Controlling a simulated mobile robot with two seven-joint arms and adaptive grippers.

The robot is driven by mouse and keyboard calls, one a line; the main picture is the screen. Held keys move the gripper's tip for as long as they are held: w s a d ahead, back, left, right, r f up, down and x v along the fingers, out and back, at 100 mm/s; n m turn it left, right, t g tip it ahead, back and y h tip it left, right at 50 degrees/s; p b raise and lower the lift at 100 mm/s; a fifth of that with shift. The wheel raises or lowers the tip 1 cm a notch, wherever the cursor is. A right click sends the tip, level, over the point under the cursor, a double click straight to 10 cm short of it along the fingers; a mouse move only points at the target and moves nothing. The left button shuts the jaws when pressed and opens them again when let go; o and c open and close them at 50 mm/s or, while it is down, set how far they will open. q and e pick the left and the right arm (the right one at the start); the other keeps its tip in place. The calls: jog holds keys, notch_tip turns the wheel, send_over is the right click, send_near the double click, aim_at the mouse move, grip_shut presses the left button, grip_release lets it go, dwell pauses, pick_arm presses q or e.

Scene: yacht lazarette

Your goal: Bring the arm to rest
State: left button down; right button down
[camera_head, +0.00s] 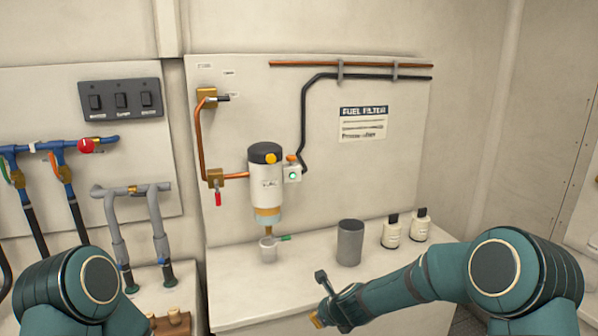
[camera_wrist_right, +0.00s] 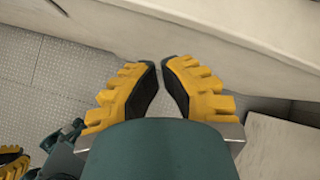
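My right arm (camera_head: 400,292) reaches in from the right in the head view. Its gripper (camera_head: 318,319) is low, in front of the white counter's front edge, with its yellow fingers partly cut off or hidden. In the right wrist view the right gripper (camera_wrist_right: 160,68) has its two yellow fingers apart, with dark pads facing each other and nothing between them. My left arm (camera_head: 85,290) shows only at the bottom left of the head view; its hand is below the frame. Yellow and teal parts, apparently my left gripper (camera_wrist_right: 12,163), show at the lower left of the wrist view.
On the counter (camera_head: 315,272) stand a grey cylinder (camera_head: 350,243), two small bottles (camera_head: 391,232) (camera_head: 420,226) and a small cup (camera_head: 268,250) under the fuel filter (camera_head: 265,185). Pipes and valves (camera_head: 60,165) are at left. The wrist view shows grey floor (camera_wrist_right: 65,75) below.

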pick_arm(q)
jog(key=shift+w+a+f, duration=0.15)
jog(key=shift+w+a, duration=0.05)
jog(key=shift+w, duration=0.25)
pick_arm(e)
jog(key=s+d+f+n+g, duration=0.1)
jog(key=s+f+n+g, duration=0.1)
jog(key=s+f+n, duration=0.3)
jog(key=s+d+f+n+g, duration=0.1)
jog(key=s+f+n, duration=0.4)
jog(key=s+n, duration=0.7)
jog(key=s+d+f+n+g, duration=0.1)
jog(key=s+f+n+g, duration=0.1)
jog(key=s+f+n, duration=0.3)
jog(key=s+n, duration=0.3)
jog(key=s, duration=0.4)
jog(key=shift+s+d+g, duration=0.2)
jog(key=shift+d+g, duration=0.1)
jog(key=shift+d, duration=0.05)
jog(key=shift+f, duration=0.1)
